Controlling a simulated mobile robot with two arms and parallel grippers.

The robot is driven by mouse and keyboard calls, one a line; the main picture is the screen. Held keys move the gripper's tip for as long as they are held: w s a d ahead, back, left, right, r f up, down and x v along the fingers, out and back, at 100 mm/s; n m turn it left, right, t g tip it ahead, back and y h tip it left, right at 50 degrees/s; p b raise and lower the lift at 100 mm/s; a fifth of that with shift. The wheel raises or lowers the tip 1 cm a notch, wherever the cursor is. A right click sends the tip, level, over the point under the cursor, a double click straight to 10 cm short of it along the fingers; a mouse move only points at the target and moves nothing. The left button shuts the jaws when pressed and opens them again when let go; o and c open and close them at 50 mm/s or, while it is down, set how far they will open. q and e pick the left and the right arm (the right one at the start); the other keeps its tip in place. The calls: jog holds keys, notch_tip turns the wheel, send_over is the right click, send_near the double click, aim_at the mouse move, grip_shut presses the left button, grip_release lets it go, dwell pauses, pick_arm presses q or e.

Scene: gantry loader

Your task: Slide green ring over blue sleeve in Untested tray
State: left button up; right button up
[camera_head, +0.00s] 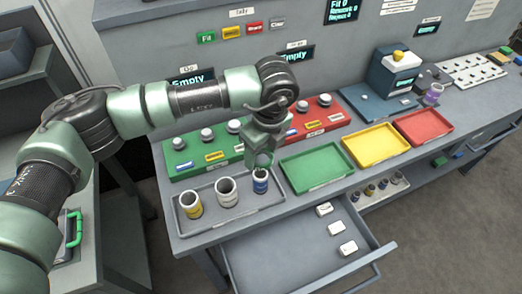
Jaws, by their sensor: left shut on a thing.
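My left gripper (263,160) points down directly above the blue sleeve (260,183). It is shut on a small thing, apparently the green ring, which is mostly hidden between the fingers. I cannot tell whether the ring touches the sleeve. The blue sleeve stands upright at the right end of a grey tray (232,222), and the gripper's tips overlap its top in this view. A white sleeve (227,192) and a yellow-banded sleeve (191,206) stand to its left in the same tray. The tray's label is not readable. My right gripper is out of view.
Green (316,168), yellow (376,146) and red (423,125) empty trays stand to the right. Behind are a green fixture block (187,172) and a red one (325,113) with knobs. An open drawer (290,260) juts out below the bench front.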

pick_arm(q)
jog(key=shift+f+b, duration=1.1)
jog(key=shift+f, duration=1.6)
jog(key=shift+f+b, duration=0.85)
jog(key=shift+b, duration=0.1)
jog(key=o, duration=1.7)
jog(key=r, duration=0.2)
jog(key=r+b, duration=0.1)
jog(key=r, duration=0.2)
jog(key=s+r+b, duration=0.1)
jog(key=r, duration=0.1)
jog(key=shift+d+r, duration=0.4)
